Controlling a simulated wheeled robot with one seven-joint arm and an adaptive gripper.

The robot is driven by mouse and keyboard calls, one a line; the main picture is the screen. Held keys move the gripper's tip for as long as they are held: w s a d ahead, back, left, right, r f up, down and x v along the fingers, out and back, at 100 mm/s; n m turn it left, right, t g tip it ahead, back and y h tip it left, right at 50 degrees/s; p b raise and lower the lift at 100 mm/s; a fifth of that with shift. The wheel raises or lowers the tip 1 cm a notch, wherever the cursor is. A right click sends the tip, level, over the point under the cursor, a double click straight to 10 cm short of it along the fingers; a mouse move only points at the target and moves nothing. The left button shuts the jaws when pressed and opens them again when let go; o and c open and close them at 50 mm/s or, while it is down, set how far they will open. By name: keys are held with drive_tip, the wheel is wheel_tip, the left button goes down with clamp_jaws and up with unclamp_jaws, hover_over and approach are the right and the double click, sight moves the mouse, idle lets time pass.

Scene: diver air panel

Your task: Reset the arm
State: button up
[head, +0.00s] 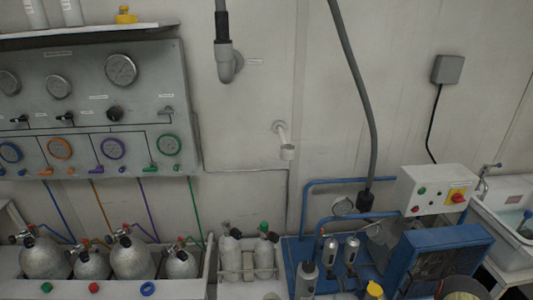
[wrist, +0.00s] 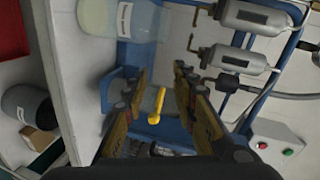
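My gripper (wrist: 160,76) shows in the wrist view, its two brown and dark fingers spread apart. It is open, and I see nothing held between the fingers. A small yellow lever or handle (wrist: 157,104) shows in the gap between them, beyond the fingers against a blue frame (wrist: 175,24). I cannot tell how far it is from the fingertips. The head view does not clearly show my gripper.
In the head view, a gauge panel (head: 88,75) hangs on the left wall above several grey cylinders (head: 132,257). A blue compressor unit (head: 432,258) with a control box (head: 420,200) stands right, beside a sink (head: 510,215). A grey hose (head: 360,90) hangs above. The middle wall is mostly bare.

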drive_tip(key=s+d+f+n+g+h, duration=0.15)
drive_tip(key=s+f+n+g, duration=0.35)
drive_tip(key=s+f+g, duration=0.5)
drive_tip(key=s+r+n+g, duration=0.2)
drive_tip(key=s+r, duration=0.1)
drive_tip(key=r, duration=0.6)
drive_tip(key=s+r+n+g, duration=0.2)
drive_tip(key=s+r+g, duration=0.1)
drive_tip(key=r, duration=0.6)
drive_tip(key=s+a+r+n+t, duration=0.1)
drive_tip(key=s+a+r+n, duration=0.1)
drive_tip(key=a+r, duration=0.5)
drive_tip(key=s+a+r+n+t, duration=0.2)
drive_tip(key=a+r, duration=0.6)
drive_tip(key=r, duration=1.2)
drive_tip(key=s+a+r+n+t, duration=0.2)
drive_tip(key=s+a+r, duration=0.3)
drive_tip(key=r, duration=0.9)
drive_tip(key=a+y, duration=0.1)
drive_tip(key=a, duration=0.2)
drive_tip(key=shift+s, duration=0.2)
drive_tip(key=shift+d, duration=0.1)
